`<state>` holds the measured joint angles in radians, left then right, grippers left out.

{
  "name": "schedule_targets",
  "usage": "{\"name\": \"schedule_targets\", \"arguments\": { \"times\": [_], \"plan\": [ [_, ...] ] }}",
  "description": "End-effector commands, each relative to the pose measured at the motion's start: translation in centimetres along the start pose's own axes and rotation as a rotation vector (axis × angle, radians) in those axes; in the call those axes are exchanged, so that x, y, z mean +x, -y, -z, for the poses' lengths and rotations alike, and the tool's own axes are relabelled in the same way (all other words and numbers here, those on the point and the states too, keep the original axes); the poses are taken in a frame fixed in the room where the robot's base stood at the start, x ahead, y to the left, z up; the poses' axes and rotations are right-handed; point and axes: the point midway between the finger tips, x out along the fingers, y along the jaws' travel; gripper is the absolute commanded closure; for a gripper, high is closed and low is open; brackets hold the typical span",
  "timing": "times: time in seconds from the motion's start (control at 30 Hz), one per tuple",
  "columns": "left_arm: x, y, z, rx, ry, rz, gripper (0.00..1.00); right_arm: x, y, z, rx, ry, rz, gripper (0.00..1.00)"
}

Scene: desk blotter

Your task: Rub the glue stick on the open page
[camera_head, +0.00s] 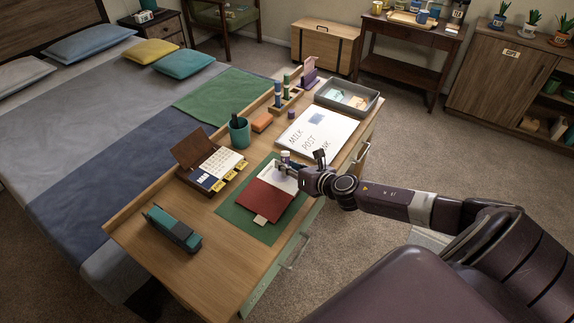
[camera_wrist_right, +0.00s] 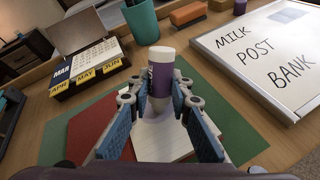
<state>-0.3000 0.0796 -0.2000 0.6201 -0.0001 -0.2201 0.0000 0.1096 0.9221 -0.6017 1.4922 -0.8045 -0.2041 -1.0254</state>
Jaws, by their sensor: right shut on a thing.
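The glue stick (camera_wrist_right: 161,78), with a white top and a purple band, stands upright between the fingers of my right gripper (camera_wrist_right: 163,110). The gripper is shut on it. In the head view my right gripper (camera_head: 294,173) reaches in from the right, over the notebook. The notebook has a red cover (camera_head: 266,199) on the near left side and a white open page (camera_head: 280,176) under the gripper. The page also shows below the glue stick in the wrist view (camera_wrist_right: 160,145). The glue stick's lower end is partly hidden by the fingers, and I cannot tell whether it touches the page. My left gripper is out of view.
The notebook lies on a green blotter (camera_head: 236,215) on the wooden desk. A whiteboard (camera_head: 318,135) lies to its upper right, a calendar box (camera_head: 217,164) to its left. A teal cup (camera_head: 239,131) stands behind, and a teal stapler (camera_head: 172,229) lies at the near left.

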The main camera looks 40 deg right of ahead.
Motion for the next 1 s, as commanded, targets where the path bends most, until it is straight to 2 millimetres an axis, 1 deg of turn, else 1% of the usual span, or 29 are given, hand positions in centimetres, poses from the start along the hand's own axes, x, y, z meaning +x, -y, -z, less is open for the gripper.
{"name": "schedule_targets", "arguments": {
  "times": [0.2, 0.5, 0.8, 1.0],
  "plan": [
    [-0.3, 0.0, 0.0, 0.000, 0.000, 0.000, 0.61, 0.5, -0.2, 0.0, 0.000, -0.003, 0.000, 0.98],
    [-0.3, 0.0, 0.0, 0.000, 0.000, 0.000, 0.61, 0.5, -0.3, 0.0, 0.000, -0.002, -0.001, 0.98],
    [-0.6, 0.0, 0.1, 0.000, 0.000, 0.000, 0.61, 1.2, -0.6, -0.2, 0.000, -0.002, 0.000, 0.98],
    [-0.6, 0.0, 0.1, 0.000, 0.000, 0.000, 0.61, 1.2, -0.5, -0.2, 0.000, -0.002, 0.000, 0.98]
  ]
}}
